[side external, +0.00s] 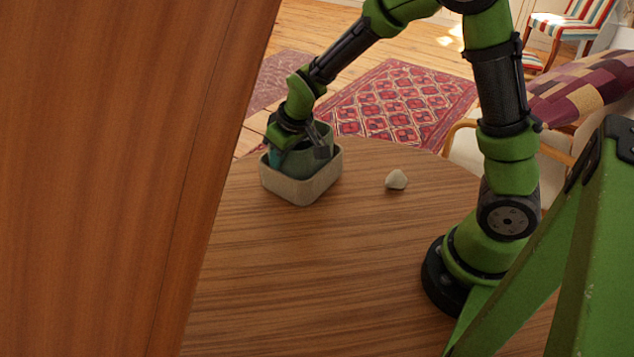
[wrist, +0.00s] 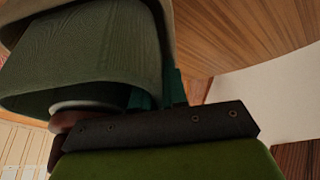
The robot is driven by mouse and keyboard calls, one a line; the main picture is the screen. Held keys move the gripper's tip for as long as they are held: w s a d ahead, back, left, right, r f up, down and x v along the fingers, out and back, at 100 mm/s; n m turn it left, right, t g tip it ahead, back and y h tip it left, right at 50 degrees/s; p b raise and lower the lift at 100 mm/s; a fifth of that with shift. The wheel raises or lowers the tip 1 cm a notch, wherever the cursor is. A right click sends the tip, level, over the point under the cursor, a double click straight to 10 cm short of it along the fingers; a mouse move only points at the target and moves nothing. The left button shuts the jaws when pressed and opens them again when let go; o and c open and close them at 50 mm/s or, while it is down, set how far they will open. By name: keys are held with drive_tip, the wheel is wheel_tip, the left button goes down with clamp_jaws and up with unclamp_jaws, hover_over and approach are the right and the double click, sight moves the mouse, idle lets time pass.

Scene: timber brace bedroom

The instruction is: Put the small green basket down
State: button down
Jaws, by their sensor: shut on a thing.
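The small green basket (side external: 318,157) is at my gripper (side external: 300,147), low inside the opening of a beige box (side external: 300,190) on the wooden table. In the wrist view the basket (wrist: 85,55) is large, tilted, with its rim towards the camera. My gripper is shut on the basket; a dark finger bar (wrist: 165,126) lies beside it. Something white and something reddish-brown show at the basket's rim; I cannot tell what they are. The box walls hide the basket's underside, so I cannot tell whether it touches the box floor.
A small pale stone (side external: 396,180) lies on the table (side external: 330,260) to the right of the box. A large wooden panel (side external: 110,170) blocks the left of the side view. The table front is clear. A patterned rug (side external: 390,100) lies on the floor behind.

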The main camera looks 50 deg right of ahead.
drive_tip(key=shift+f, duration=0.25)
drive_tip(key=c, duration=1.2)
unclamp_jaws()
drive_tip(key=shift+s+f, duration=0.15)
drive_tip(key=shift+f, duration=0.05)
drive_tip(key=shift+o, duration=0.2)
drive_tip(key=v, duration=1.3)
drive_tip(key=shift+w+r, duration=0.15)
drive_tip(key=shift+w, duration=0.2)
drive_tip(key=s+a+r+m+t+y, duration=0.1)
drive_tip(key=s+r+m, duration=0.1)
drive_tip(key=s, duration=0.6)
drive_tip(key=s+a+r+m+t+y, duration=0.1)
drive_tip(key=s+r+m, duration=0.1)
drive_tip(key=s, duration=0.5)
drive_tip(key=shift+s+r+t, duration=0.35)
drive_tip(key=shift+r+t, duration=0.05)
drive_tip(key=shift+r, duration=0.15)
